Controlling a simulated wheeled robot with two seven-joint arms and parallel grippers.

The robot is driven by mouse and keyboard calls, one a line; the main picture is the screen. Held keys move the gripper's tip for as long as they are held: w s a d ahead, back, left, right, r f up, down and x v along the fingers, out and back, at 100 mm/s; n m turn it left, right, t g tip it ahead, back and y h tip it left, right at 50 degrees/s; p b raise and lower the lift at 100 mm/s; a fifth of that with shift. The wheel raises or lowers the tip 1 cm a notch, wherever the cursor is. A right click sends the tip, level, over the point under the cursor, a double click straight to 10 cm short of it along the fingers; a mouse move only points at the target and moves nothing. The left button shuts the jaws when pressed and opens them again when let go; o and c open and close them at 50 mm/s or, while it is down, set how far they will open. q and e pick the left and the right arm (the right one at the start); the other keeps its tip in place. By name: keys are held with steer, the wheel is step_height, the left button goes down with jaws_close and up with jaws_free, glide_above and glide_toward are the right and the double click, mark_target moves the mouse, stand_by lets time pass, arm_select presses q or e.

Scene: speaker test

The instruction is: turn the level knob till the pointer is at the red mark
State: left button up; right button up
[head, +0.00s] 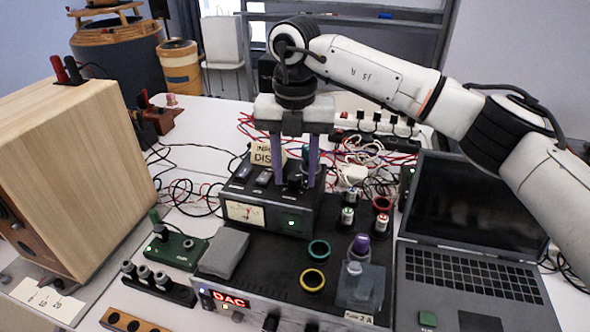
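A black box with a small analog meter (244,213) on its front stands in the middle of the table. The meter has a pale face with some red on it; its pointer is too small to read exactly. A black knob (295,184), which looks like the level knob, sits on the box's top. My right gripper (296,176) points down over the box with its two purple fingers apart, one on each side of the knob. I see gaps between fingers and knob; whether a finger touches it I cannot tell. My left gripper is not in view.
A wooden speaker (75,175) stands left, an open laptop (475,230) right. Loose cables lie behind and beside the box.

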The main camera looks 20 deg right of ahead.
mark_target(295, 177)
step_height(295, 177, up, 10)
steer(key=shift+r+b, duration=0.15)
steer(key=shift+b, duration=0.15)
stand_by(0.3)
stand_by(0.4)
